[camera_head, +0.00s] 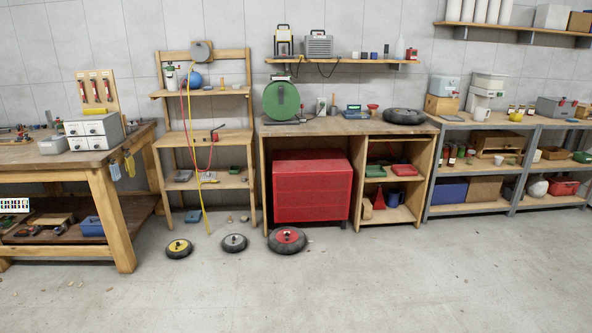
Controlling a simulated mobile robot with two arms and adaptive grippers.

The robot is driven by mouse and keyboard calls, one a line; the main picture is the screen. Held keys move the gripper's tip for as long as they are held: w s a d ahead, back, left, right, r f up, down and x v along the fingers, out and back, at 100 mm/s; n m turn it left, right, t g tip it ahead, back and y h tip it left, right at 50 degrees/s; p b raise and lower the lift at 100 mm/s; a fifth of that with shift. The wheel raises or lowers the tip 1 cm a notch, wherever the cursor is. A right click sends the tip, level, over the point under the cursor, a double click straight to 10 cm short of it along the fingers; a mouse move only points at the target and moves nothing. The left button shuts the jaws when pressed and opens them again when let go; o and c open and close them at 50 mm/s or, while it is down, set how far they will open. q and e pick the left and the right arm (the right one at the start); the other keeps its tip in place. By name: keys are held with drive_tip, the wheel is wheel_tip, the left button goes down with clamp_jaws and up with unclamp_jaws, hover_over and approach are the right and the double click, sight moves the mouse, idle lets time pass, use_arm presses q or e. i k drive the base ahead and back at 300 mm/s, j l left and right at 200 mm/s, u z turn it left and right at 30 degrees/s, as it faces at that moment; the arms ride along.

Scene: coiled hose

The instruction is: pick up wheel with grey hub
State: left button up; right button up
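The wheel with the grey hub (234,243) lies flat on the concrete floor, with a black tyre. It is the middle one of three wheels in a row. A wheel with a yellow hub (178,248) lies to its left, and a larger wheel with a red hub (287,240) lies to its right. The grey-hub wheel is apart from both. Neither of my grippers shows in the head view.
A wooden shelf rack (206,135) with a hanging yellow hose (193,150) stands behind the wheels. A workbench holding a red cabinet (312,187) is behind right; a wooden table (95,158) is at left. The floor in front (300,295) is clear.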

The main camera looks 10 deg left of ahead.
sight(234, 243)
drive_tip(key=i+j+u, duration=0.4)
drive_tip(key=i, duration=0.45)
drive_tip(key=i+u, duration=0.4)
drive_tip(key=i, duration=2.3)
